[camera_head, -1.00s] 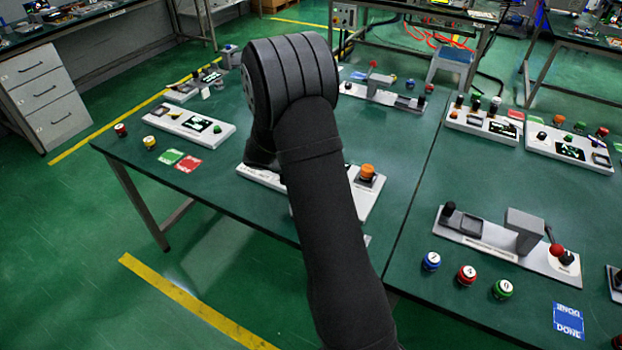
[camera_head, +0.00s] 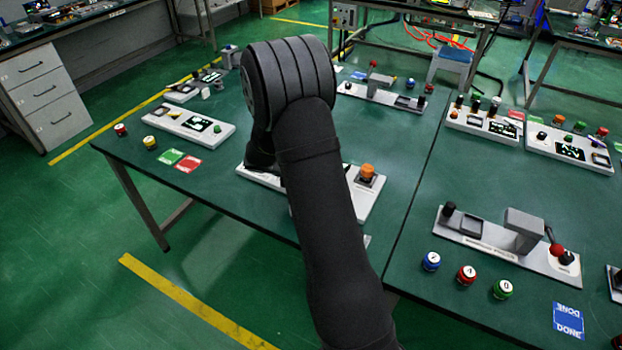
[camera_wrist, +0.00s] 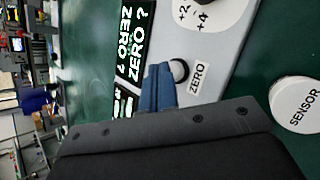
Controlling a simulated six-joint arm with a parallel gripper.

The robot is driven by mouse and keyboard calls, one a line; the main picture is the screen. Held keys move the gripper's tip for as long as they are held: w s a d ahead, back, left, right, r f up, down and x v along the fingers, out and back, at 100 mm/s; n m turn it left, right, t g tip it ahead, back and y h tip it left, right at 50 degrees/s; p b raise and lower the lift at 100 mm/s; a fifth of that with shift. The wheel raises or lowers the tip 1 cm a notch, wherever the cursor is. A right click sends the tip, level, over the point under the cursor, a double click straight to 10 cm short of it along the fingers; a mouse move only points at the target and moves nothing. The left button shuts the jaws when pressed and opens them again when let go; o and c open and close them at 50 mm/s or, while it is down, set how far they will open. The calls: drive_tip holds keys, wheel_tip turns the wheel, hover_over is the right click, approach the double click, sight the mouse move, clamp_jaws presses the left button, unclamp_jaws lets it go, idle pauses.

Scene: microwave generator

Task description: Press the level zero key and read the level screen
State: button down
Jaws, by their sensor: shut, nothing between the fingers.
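In the wrist view, a pale round key (camera_wrist: 179,70) sits on a light grey panel (camera_wrist: 215,68), beside a printed ZERO label (camera_wrist: 198,78). My gripper (camera_wrist: 159,70) has its blue fingers shut and empty. Its fingertips are right at the key's left side and overlap its edge in the picture. I cannot tell whether they touch it or press it. In the head view my own arm hides the gripper, the key and the screen.
A white dial (camera_wrist: 212,8) with +2 and +4 marks is at the top of the panel. A white disc marked SENSOR (camera_wrist: 297,104) lies on the green table to the right. In the head view, an orange button (camera_head: 367,171) stands just right of my arm.

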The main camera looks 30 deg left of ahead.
drive_tip(key=shift+f, duration=0.3)
drive_tip(key=shift+r, duration=0.1)
idle(0.3)
drive_tip(key=shift+r, duration=0.9)
drive_tip(key=shift+r, duration=2.5)
drive_tip(key=shift+f, duration=0.1)
wheel_tip(320, 180, up, 4)
